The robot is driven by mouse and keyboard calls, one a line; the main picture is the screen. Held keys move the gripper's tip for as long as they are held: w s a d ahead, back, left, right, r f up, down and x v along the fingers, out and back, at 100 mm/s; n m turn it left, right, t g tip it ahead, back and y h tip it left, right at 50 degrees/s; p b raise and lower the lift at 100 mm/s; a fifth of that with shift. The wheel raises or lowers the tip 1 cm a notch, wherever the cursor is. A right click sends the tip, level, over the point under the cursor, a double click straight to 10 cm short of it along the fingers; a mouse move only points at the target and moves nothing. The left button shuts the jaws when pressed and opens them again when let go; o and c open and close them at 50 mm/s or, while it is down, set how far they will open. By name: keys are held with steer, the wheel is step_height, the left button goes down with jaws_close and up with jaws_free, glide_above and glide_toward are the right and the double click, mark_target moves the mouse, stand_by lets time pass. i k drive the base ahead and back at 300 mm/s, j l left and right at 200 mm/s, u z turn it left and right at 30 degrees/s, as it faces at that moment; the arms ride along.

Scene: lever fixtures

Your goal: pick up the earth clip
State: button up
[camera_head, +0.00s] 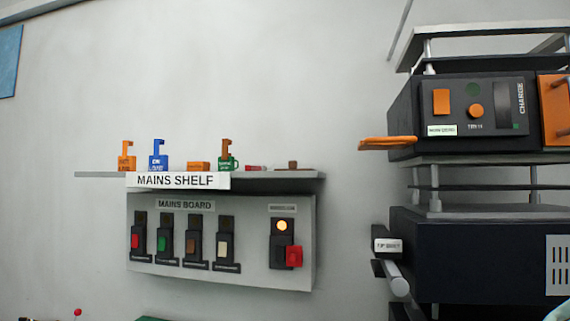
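No label that I can read names the earth clip, so I cannot tell for sure which item it is. On the mains shelf (272,182) stand an orange hooked piece (126,162), a blue hooked piece (159,163) and a low orange block (198,167). Further right are a green piece with a brown hook (228,163), a small red item (256,168) and a flat piece with a brown knob (293,167). The lettering on them is too small to read. My gripper is not in view.
At the right stand dark units, with an orange handle (388,143) and a grey bar (396,280) sticking out. The wall above the shelf is clear.

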mark_target(226, 162)
steer(key=i+j+z, duration=0.1)
steer(key=j+z, duration=0.6)
steer(key=j, duration=0.15)
steer(key=j+z, duration=0.35)
steer(key=i+j, duration=0.05)
steer(key=j, duration=0.05)
